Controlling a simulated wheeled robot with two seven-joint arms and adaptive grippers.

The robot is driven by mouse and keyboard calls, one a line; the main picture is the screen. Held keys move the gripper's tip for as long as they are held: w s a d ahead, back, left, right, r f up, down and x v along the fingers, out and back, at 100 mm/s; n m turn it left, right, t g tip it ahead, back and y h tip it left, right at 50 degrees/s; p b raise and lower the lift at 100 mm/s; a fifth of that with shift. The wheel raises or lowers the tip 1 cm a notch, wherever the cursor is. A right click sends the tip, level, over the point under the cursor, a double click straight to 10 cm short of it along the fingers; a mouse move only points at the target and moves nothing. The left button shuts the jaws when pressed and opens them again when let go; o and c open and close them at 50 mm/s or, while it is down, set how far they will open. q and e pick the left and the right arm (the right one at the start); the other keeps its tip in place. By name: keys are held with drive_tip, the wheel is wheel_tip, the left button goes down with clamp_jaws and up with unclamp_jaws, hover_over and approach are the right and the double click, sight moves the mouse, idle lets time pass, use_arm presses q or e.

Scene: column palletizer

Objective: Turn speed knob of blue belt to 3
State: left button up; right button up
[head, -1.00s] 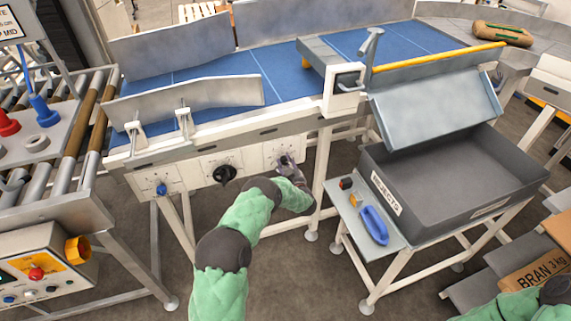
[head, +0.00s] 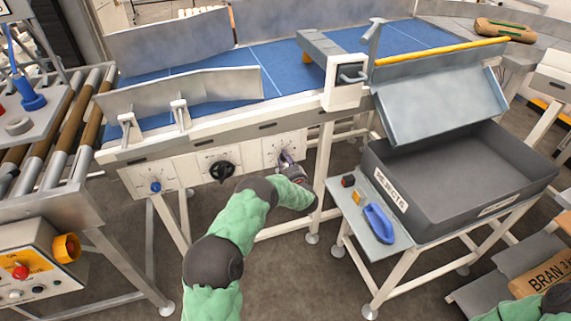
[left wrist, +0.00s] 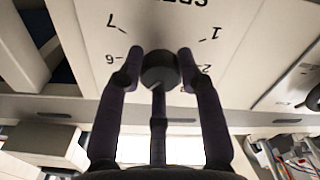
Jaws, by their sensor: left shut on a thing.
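The blue belt (head: 265,72) runs across the back of the head view, with white control panels on its near side. My left gripper (head: 287,160) is at the rightmost panel (head: 270,146). The dial plate (left wrist: 165,22) shows 7 and 6 at left and 1 and 2 at right, with cut-off upside-down lettering above. The knob's pointer and the 3 cannot be made out. My right gripper is out of view.
A black knob (head: 222,171) and a blue knob (head: 156,187) are on the panels to the left. A grey rejects bin (head: 450,185) stands at right, with a blue object (head: 378,222) on the shelf beside it. A roller conveyor (head: 50,140) is at left.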

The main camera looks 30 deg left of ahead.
use_arm(q)
drive_tip(key=shift+d+f+n+b, duration=0.15)
drive_tip(key=shift+f+n+b, duration=0.2)
drive_tip(key=shift+n+b, duration=0.55)
drive_tip(key=shift+n, duration=0.4)
drive_tip(key=o, duration=1.1)
drive_tip(key=shift+o, duration=0.2)
drive_tip(key=shift+r, duration=0.1)
drive_tip(key=shift+r, duration=0.1)
drive_tip(key=v, duration=1.2)
